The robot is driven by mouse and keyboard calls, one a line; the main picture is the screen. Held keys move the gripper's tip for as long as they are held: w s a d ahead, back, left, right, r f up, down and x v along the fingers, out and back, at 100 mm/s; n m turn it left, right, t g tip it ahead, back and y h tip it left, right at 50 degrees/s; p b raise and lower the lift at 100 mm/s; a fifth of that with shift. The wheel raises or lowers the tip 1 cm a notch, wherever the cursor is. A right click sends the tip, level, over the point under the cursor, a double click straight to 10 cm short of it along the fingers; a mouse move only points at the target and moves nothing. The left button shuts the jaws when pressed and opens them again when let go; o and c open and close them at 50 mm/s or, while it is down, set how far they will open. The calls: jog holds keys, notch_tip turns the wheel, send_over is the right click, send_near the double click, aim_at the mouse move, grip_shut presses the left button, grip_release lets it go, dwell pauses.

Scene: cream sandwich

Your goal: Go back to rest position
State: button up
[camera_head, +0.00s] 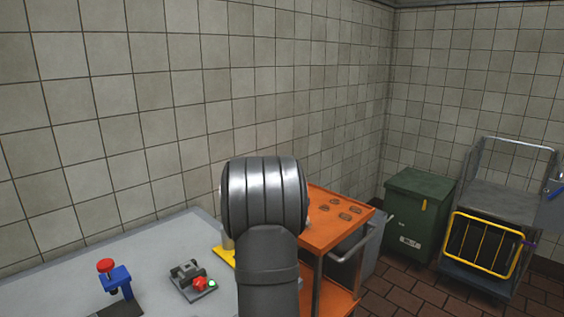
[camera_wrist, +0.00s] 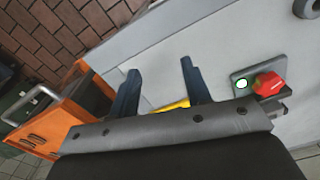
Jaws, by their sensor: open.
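My gripper (camera_wrist: 158,88) shows in the wrist view with its two dark fingers spread apart and nothing between them. It is over the grey table (camera_wrist: 215,40), near the table's edge on the orange cart's side. In the head view my arm's grey joint stands in the middle of the picture and hides part of the table and cart. My gripper cannot be made out there.
An orange cart (camera_head: 333,240) with several small brown pieces on top stands right of the table (camera_head: 60,290). A device with a red knob (camera_head: 192,280), a blue stand with a red top (camera_head: 116,277) and a yellow object (camera_head: 223,256) are on the table. A green bin (camera_head: 415,215) stands behind.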

jog(key=shift+w+a+r+n, duration=0.5)
jog(key=shift+a+r+n, duration=0.15)
jog(key=shift+a+n, duration=0.2)
jog(key=s+d+r+m+t+h, duration=0.1)
jog(key=s+d+r+m, duration=0.1)
jog(key=s+d+r, duration=0.3)
jog(key=s+d+r+m+t, duration=0.1)
jog(key=s+d+r, duration=0.1)
jog(key=s+d, duration=0.35)
jog(key=s+d+r+m+t+h, duration=0.1)
jog(key=s+d+r+m, duration=0.2)
jog(key=d, duration=0.5)
jog(key=s+d+r+m+t+h, duration=0.1)
jog(key=s+d, duration=0.2)
jog(key=s, duration=0.4)
jog(key=s+d+r+m+h, duration=0.1)
jog(key=s+d+r+m, duration=0.15)
jog(key=s, duration=0.55)
jog(key=s+a+f+m+t+y, duration=0.1)
jog(key=s+a+f+m, duration=0.2)
jog(key=s+a+f, duration=0.5)
jog(key=s+a, duration=0.1)
jog(key=s, duration=0.2)
jog(key=shift+s+f+y, duration=0.35)
jog(key=shift+f+y, duration=0.05)
